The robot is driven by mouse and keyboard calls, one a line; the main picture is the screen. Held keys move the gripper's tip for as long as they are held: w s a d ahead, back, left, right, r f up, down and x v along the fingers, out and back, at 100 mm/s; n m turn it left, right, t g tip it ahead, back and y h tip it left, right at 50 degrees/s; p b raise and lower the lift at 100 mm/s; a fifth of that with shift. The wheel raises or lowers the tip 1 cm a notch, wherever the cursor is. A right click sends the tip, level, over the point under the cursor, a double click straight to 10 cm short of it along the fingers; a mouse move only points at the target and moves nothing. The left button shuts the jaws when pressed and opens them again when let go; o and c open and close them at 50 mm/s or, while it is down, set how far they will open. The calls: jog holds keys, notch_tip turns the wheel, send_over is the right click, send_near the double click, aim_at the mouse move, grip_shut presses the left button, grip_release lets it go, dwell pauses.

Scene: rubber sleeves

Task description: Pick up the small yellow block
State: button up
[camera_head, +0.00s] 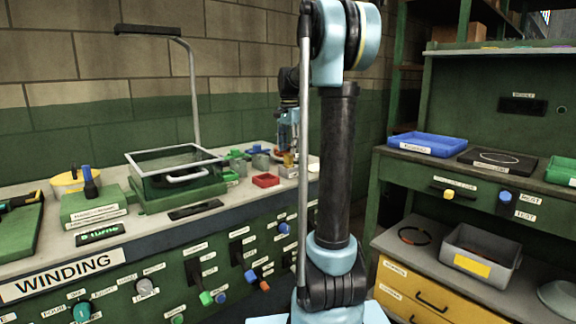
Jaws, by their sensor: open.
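The small yellow block (288,159) shows as a small yellow patch at the back right end of the winding bench, just left of my arm. My gripper (286,152) points down right above or around it; at this size I cannot tell whether the fingers touch it. The gripper is open. My upright arm hides part of the bench just to the right.
A red tray (265,180) and several green blocks (238,157) lie left of the gripper. A blue tray (425,144) is on the right-hand bench.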

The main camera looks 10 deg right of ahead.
aim_at(289, 154)
jog(key=shift+a+f, duration=0.1)
jog(key=shift+f, duration=2.6)
jog(key=c, duration=1.2)
